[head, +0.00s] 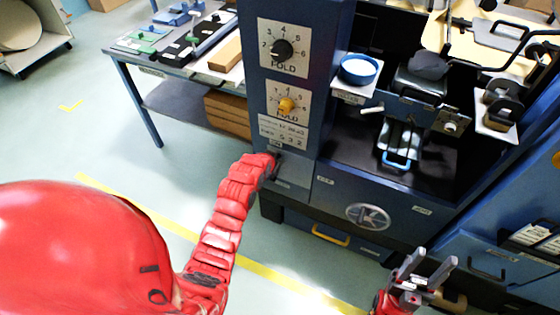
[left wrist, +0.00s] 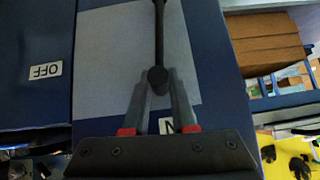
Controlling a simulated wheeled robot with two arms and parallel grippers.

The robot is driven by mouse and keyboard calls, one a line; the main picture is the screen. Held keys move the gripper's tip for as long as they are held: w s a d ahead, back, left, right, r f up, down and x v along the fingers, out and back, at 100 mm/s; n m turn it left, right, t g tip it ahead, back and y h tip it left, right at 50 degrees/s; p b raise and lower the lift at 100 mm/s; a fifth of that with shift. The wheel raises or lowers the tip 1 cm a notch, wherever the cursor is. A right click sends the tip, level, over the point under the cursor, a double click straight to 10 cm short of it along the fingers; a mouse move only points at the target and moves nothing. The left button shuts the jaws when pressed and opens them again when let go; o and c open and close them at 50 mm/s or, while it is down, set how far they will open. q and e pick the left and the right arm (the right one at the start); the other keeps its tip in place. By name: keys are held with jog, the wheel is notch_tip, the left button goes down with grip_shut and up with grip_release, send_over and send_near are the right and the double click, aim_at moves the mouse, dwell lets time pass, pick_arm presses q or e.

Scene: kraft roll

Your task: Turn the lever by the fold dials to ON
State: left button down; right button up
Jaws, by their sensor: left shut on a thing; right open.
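The two fold dials are on the blue column in the head view: the upper has a black knob (head: 282,48), the lower a yellow knob (head: 287,105). In the left wrist view, the black lever (left wrist: 158,38) runs down from the top edge to a round end between the fingers of my left gripper (left wrist: 160,98), which is shut on it. A partly hidden white label ending in N (left wrist: 168,126) lies by the fingertips. An OFF label (left wrist: 45,70) is off to the left. In the head view my arm hides the lever. My right gripper (head: 429,268) is open and empty.
A blue cup (head: 358,69) stands on a small shelf right of the column. A table (head: 145,70) with tools and boards is behind at left. A drawer with a yellow handle (head: 330,235) is below the column.

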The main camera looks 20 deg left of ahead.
pick_arm(q)
jog(key=shift+a+f, duration=0.1)
jog(key=shift+a, duration=0.75)
jog(key=c, duration=0.7)
grip_release()
jog(key=shift+a, duration=0.1)
jog(key=shift+c, duration=0.2)
jog(key=shift+b, duration=0.3)
jog(key=b+v, duration=0.1)
jog(key=v, duration=1.6)
jog(key=shift+s, duration=0.2)
